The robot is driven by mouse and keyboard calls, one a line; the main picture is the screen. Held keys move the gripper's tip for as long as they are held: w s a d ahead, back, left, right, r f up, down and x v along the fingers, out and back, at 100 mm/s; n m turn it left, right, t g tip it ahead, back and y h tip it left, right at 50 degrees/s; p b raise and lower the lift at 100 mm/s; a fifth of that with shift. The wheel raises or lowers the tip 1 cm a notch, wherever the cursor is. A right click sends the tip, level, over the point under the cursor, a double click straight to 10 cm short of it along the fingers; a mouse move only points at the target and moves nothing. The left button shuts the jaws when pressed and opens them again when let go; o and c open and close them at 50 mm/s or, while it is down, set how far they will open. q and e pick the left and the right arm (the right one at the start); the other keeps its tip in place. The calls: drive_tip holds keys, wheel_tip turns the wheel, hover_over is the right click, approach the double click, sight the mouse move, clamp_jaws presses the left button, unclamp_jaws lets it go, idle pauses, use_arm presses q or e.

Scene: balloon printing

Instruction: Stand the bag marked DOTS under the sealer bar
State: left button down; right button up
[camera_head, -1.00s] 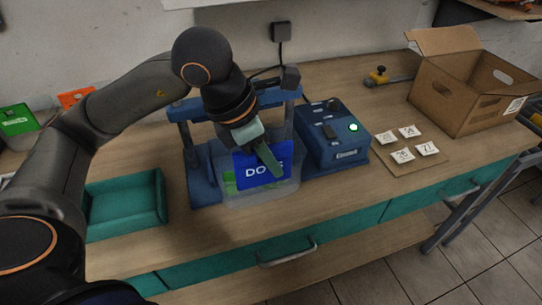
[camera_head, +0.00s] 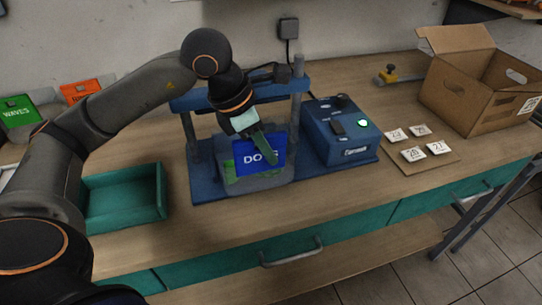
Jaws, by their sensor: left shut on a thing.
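A clear bag with a blue label marked DOTS (camera_head: 246,158), its last letters partly hidden by a finger, stands in the blue sealer frame (camera_head: 190,150). Something green shows in the bag's lower part. The sealer's crossbar (camera_head: 190,100) spans above and behind it between two posts. My left gripper (camera_head: 262,146) is shut on the bag at its label from above. I cannot tell whether the bag's base touches the sealer base. My right gripper is not in view.
A blue control box (camera_head: 343,132) with a lit green button is right of the sealer. A teal tray (camera_head: 125,198) sits at left. WAVES (camera_head: 18,112) and orange (camera_head: 82,91) cards are at the back left. Number tags lie on a board (camera_head: 440,162) beside a cardboard box (camera_head: 478,95).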

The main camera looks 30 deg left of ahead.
use_arm(q)
drive_tip(key=shift+w+a+f, duration=0.15)
drive_tip(key=shift+w+a, duration=0.6)
drive_tip(key=shift+a, duration=0.1)
drive_tip(key=shift+w+a+f, duration=0.1)
drive_tip(key=shift+w+a, duration=0.65)
drive_tip(key=shift+a, duration=0.1)
drive_tip(key=c, duration=0.8)
unclamp_jaws()
drive_tip(key=r+p, duration=0.1)
drive_tip(key=r, duration=0.1)
drive_tip(key=s+d+r+p, duration=0.1)
drive_tip(key=r+p, duration=0.1)
drive_tip(key=d+r+p, duration=0.1)
drive_tip(key=r, duration=0.1)
drive_tip(key=shift+s+r+p, duration=0.3)
drive_tip(key=shift+s+p, duration=0.05)
drive_tip(key=shift+p, duration=0.05)
drive_tip(key=shift+s+d+r, duration=0.15)
drive_tip(key=shift+r, duration=0.1)
